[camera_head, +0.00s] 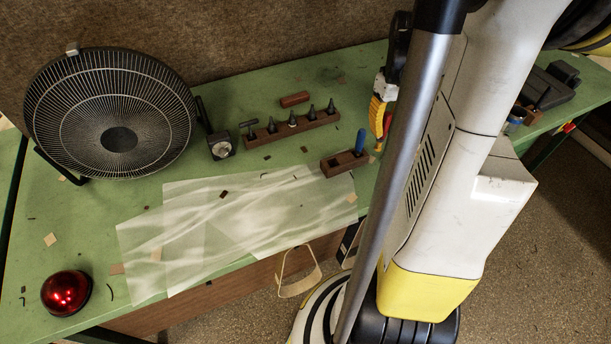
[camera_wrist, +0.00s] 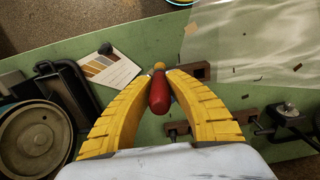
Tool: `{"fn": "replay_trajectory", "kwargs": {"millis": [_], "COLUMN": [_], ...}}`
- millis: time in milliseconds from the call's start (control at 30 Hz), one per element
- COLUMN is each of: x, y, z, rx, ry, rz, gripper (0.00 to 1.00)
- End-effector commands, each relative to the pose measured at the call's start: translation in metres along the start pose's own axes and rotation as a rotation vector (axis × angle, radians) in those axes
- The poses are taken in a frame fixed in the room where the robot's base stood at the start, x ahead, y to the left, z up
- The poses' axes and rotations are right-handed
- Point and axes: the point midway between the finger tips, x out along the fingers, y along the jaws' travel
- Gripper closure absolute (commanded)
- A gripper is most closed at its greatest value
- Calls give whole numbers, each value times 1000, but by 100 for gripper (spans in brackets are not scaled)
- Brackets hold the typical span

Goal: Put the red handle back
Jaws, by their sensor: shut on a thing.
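The red handle (camera_wrist: 159,95) is between the yellow fingertips of my gripper (camera_wrist: 158,78) in the wrist view, with a small brass-coloured end at its top. My gripper (camera_head: 379,112) is shut on it. In the head view the gripper is at the right of the bench, partly hidden by my arm, and a bit of red shows at its fingers. A small wooden block (camera_head: 346,166) stands left of and nearer than the gripper; a blue handle (camera_head: 360,141) stands upright at its right end, and a dark opening shows at its left. The block (camera_wrist: 204,70) also shows beside the right finger.
A longer wooden rack (camera_head: 290,131) with several dark pointed pieces stands behind the block. Translucent sheets (camera_head: 230,230) cover the bench front. A round fan (camera_head: 118,115) and a red dome (camera_head: 66,293) are at left. A black case (camera_wrist: 62,85) and a colour card (camera_wrist: 108,70) lie left of the gripper.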

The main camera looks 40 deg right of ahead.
Motion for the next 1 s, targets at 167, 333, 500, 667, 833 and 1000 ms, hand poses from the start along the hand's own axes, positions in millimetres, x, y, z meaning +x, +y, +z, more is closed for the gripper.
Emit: {"fn": "replay_trajectory", "kwargs": {"millis": [167,333,500,667,833,1000], "x": [17,44,64,71,87,112], "y": [-17,-52,-80,-92,-92,-92], "z": [-12,-38,-57,-65,-65,-65], "rx": [-4,-5,-4,0,2,1], "ry": [-4,-3,-3,-3,-3,-3], "rz": [7,6,6,5,5,5], "gripper": [100,100,100,100,100,100]}}
